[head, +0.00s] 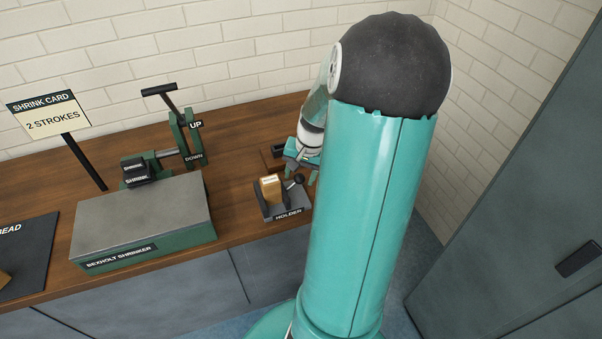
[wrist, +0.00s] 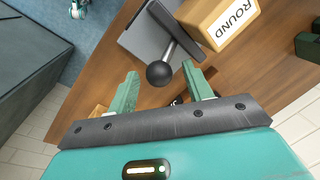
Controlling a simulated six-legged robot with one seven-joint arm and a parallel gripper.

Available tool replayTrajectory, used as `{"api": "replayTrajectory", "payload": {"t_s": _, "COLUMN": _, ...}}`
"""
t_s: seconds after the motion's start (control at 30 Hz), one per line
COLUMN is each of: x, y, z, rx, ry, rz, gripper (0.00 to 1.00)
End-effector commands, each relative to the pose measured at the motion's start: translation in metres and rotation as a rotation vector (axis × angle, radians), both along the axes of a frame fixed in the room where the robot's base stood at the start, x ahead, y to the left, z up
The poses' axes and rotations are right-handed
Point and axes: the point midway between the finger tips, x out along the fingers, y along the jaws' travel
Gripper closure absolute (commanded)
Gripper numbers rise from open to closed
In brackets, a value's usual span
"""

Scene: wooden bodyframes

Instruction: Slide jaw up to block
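The holder (head: 287,211) stands near the counter's front edge, with a wooden block (head: 269,188) upright in it. The wrist view shows this block (wrist: 218,24) labelled ROUND, and part of the holder's grey plate (wrist: 146,38). A black ball knob (head: 299,179) on a metal rod rises beside the block. In the wrist view the knob (wrist: 160,73) lies between my fingertips in the picture; contact cannot be told. My gripper (wrist: 160,70) is open; in the head view my gripper (head: 304,165) is partly hidden by my arm.
The Bexholt shrinker (head: 145,225) with its upright lever (head: 172,105) stands left of the holder. A shrink card (head: 50,114) reads 2 strokes. A dark mat (head: 30,250) lies far left. A grey cabinet (head: 530,200) stands at right. Bare counter lies between shrinker and holder.

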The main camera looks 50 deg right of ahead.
Motion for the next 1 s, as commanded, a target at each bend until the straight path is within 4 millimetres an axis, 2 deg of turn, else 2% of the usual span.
{"api": "replayTrajectory", "payload": {"t_s": 0.27, "x": -0.002, "y": -0.002, "z": 0.008, "rx": -0.002, "ry": 0.0, "rz": -0.002, "gripper": 0.49}}
{"api": "replayTrajectory", "payload": {"t_s": 0.37, "x": -0.004, "y": -0.003, "z": 0.022, "rx": -0.005, "ry": 0.0, "rz": -0.002, "gripper": 0.49}}
{"api": "replayTrajectory", "payload": {"t_s": 0.8, "x": -0.019, "y": -0.01, "z": 0.113, "rx": -0.005, "ry": -0.002, "rz": 0.001, "gripper": 0.49}}
{"api": "replayTrajectory", "payload": {"t_s": 1.0, "x": -0.023, "y": -0.011, "z": 0.133, "rx": -0.002, "ry": -0.001, "rz": 0.001, "gripper": 0.49}}
